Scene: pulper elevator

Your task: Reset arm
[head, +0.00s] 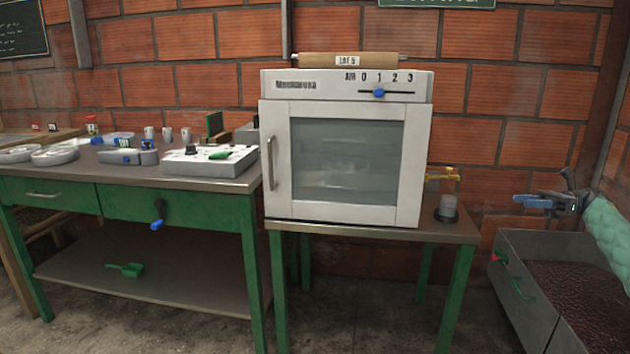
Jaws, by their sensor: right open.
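My right gripper (522,201) is at the right of the head view, with blue fingertips pointing left. It is open and nothing shows between its fingers. My pale green right arm reaches in from the right edge behind it. The gripper appears above the back left part of a grey bin (512,272) filled with dark red, grainy matter. My left gripper is not in view.
A white oven-like machine (345,215) with a glass door and a blue slider (378,93) stands on a small green-legged table (461,229). A longer green bench (75,168) at left holds dishes, cups and a scale. A brick wall stands behind. Bare floor shows in front.

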